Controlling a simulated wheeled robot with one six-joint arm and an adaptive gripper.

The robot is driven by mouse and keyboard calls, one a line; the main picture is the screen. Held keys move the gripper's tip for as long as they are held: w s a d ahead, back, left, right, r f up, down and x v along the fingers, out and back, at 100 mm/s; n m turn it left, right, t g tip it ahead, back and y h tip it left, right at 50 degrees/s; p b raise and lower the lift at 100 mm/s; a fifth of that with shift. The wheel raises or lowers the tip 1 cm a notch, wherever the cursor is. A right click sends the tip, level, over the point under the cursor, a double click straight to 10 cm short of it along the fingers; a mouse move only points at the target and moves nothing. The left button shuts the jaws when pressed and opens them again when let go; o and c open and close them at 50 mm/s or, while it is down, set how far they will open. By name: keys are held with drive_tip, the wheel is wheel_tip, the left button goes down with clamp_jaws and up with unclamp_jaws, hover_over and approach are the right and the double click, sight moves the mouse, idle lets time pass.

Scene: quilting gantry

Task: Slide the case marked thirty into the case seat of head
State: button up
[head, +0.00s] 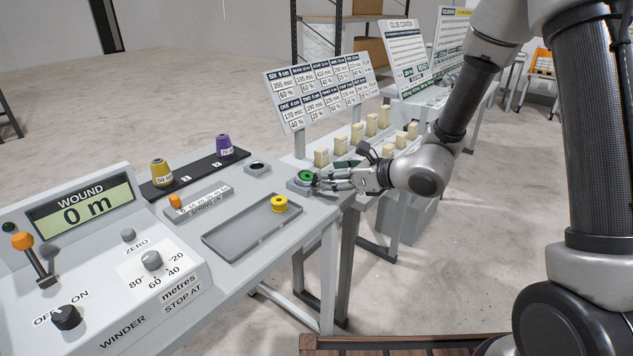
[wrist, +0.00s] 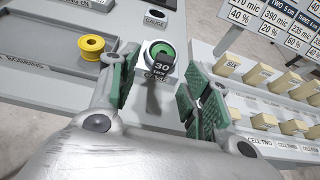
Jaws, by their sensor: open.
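A dark case marked "30 tex" (wrist: 163,68) shows in the wrist view, against the near side of a round green ring on a light block (wrist: 170,48). I cannot tell whether the case sits inside the ring or only in front of it. The green ring (head: 304,176) also shows in the head view, at the right end of the winder bench. My gripper (head: 328,182) is right beside it. In the wrist view my gripper (wrist: 160,82) is open, with a green pad on each side of the case and gaps between. No head label is readable.
A yellow bobbin (head: 279,203) sits at the edge of a grey tray (head: 222,238) on the bench. A gauge block (head: 258,168) and yellow and purple thread cones (head: 224,146) stand behind. Several cream blocks (head: 357,132) stand on the neighbouring bench, below a printed board (head: 320,88).

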sight(315, 182)
drive_tip(key=x, duration=0.6)
drive_tip(key=shift+w, duration=0.4)
drive_tip(key=shift+r, duration=0.1)
clamp_jaws()
